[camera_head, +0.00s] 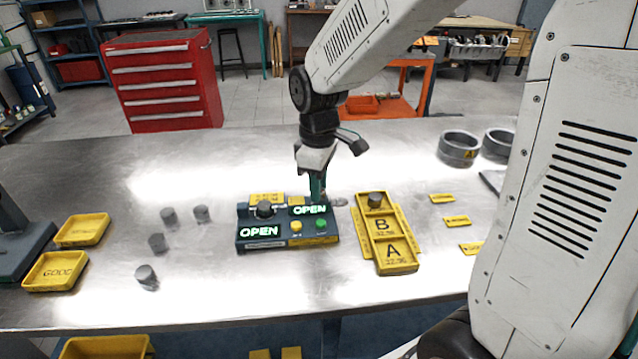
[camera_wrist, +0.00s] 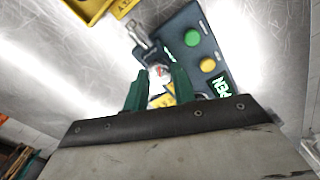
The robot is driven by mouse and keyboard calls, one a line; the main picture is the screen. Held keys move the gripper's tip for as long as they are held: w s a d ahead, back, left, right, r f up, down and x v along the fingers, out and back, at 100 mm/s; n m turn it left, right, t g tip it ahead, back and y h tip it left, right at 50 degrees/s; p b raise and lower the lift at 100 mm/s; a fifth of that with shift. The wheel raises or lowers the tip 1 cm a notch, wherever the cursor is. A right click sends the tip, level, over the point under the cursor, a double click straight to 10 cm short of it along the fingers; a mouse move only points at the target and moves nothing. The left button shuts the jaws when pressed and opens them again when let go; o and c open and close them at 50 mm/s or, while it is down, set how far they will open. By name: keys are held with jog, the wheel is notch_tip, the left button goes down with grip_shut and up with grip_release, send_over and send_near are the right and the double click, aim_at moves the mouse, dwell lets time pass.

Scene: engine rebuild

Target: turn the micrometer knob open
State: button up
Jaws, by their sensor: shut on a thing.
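The micrometer station is a dark blue box (camera_head: 290,240) on the metal bench, with two lit displays reading OPEN. My gripper (camera_head: 318,196) points down at the box's back right edge. In the wrist view, my gripper (camera_wrist: 160,76) has its two green fingers on either side of a small pale round piece with a red mark, which looks like the micrometer knob (camera_wrist: 158,72). The fingers are shut on it. A silver metal shaft (camera_wrist: 142,36) lies just beyond it, beside the box. The fingers hide part of the knob, and the arm covers it in the head view.
The box carries a black dial (camera_head: 265,210), a yellow button (camera_head: 296,227) and a green button (camera_head: 321,224). A yellow lettered tray (camera_head: 398,268) stands close to its right, holding a grey cylinder (camera_head: 375,200). Several grey cylinders stand at left, near yellow trays (camera_head: 82,230).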

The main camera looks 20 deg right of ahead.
jog(key=m, duration=0.4)
jog(key=shift+m, duration=0.3)
jog(key=m, duration=0.4)
jog(key=shift+m, duration=0.3)
jog(key=m, duration=0.4)
jog(key=shift+m, duration=2.1)
jog(key=o, duration=1)
